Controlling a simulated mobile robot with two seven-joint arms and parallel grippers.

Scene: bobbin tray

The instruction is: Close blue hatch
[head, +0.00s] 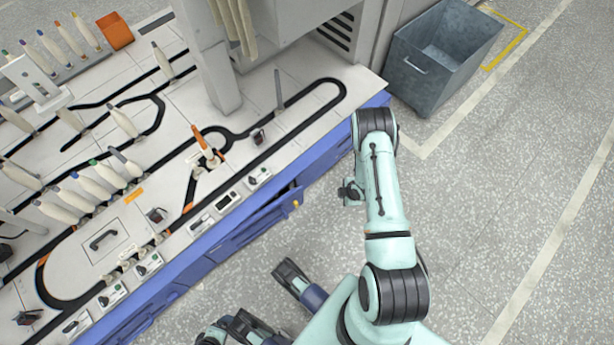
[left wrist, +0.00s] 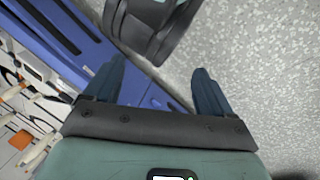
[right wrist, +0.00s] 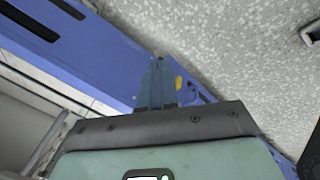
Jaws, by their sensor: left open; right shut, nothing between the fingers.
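The blue hatch (head: 262,218) is on the blue side of the long machine in the head view. It stands ajar, angled out from the machine, with a yellow knob (head: 295,204) near its free end. In the right wrist view the yellow knob (right wrist: 179,83) shows just right of my right gripper (right wrist: 156,62), which is shut and empty. I cannot tell whether the fingers touch the hatch. My left gripper (left wrist: 159,67) is open and empty in the left wrist view, with blue panelling behind its fingers.
The machine top (head: 150,95) carries black tracks, several bobbins and small control boxes. An orange box (head: 115,31) stands at its back. A grey metal bin (head: 440,55) stands on the floor beyond my right arm. The speckled floor to the right is clear.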

